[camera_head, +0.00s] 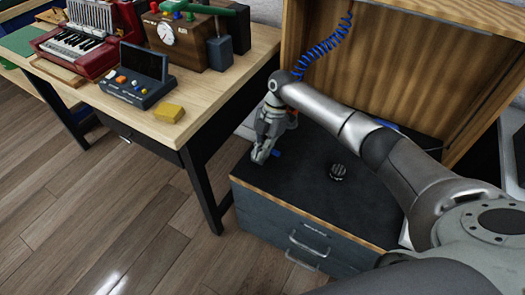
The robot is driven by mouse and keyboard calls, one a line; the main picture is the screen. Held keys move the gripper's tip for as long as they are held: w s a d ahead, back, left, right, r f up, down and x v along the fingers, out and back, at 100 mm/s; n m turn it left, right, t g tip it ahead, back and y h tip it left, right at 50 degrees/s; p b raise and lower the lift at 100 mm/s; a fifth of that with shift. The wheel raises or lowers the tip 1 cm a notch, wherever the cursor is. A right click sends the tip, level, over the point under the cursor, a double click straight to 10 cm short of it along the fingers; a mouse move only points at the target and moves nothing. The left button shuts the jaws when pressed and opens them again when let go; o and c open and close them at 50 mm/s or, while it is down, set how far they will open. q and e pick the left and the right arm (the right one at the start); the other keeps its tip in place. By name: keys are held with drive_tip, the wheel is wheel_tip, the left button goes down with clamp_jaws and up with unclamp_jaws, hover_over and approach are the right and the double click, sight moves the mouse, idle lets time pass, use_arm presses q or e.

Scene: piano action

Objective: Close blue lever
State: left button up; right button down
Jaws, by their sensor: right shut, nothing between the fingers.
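A small blue piece (277,153), which looks like the blue lever, shows just right of my right gripper's fingertips, over the dark top of the cabinet. Most of it is hidden or too small to tell its angle. My right gripper (261,156) points down at the left side of the cabinet top, shut and empty. It is close beside the blue piece; I cannot tell if they touch. My right arm comes in from the right, across the cabinet. My left gripper is not in view.

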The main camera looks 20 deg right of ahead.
drive_tip(key=v, duration=1.2)
